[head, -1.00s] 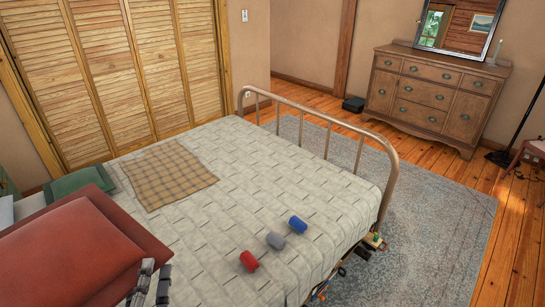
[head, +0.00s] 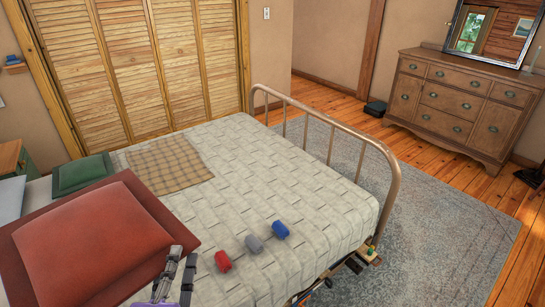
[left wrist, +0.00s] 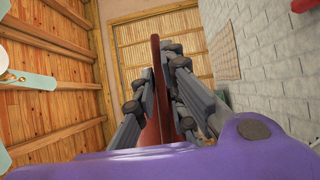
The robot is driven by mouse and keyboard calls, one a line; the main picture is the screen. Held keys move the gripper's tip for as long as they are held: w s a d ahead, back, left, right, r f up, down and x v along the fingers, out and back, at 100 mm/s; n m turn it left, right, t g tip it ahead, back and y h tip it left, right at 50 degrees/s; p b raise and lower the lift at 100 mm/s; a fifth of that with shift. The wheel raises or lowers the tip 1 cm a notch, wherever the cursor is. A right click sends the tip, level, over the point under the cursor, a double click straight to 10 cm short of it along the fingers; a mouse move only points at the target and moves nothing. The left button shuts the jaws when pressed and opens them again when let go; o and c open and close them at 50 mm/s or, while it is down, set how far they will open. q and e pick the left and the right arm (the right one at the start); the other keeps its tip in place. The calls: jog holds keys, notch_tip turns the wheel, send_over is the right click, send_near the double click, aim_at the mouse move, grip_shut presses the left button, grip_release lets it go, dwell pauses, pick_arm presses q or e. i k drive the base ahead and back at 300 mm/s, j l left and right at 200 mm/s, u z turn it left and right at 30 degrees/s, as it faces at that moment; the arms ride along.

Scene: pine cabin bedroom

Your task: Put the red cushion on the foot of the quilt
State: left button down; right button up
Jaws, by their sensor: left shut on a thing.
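The red cushion (head: 85,240) fills the lower left of the head view. My left gripper (head: 172,275) is shut on its near right edge. In the left wrist view the cushion (left wrist: 156,95) shows edge-on between the fingers of the gripper (left wrist: 165,85). The pale quilt (head: 290,185) covers the bed and runs to the metal rail at its foot. The cushion hides part of the bed's left side; I cannot tell whether it touches the bed. My right gripper is not in view.
A plaid blanket (head: 168,163) and a green pillow (head: 82,174) lie on the bed. The metal footrail (head: 345,135) rises at the right. A dresser (head: 455,105) stands beyond the rug (head: 440,235).

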aim_at(276, 165)
jog(key=i+l, duration=0.1)
jog(key=l, duration=0.85)
jog(key=i+l, duration=0.15)
jog(key=l, duration=0.15)
jog(key=i+l, duration=0.1)
jog(key=l, duration=0.2)
jog(key=i+l, duration=0.15)
jog(key=l, duration=0.15)
jog(key=i+l, duration=0.25)
jog(key=l, duration=0.2)
jog(key=i+l, duration=0.55)
jog(key=i, duration=0.15)
jog(key=i+l, duration=0.2)
jog(key=i, duration=0.2)
jog(key=i+l, duration=0.25)
jog(key=i, duration=0.15)
jog(key=j+u, duration=0.05)
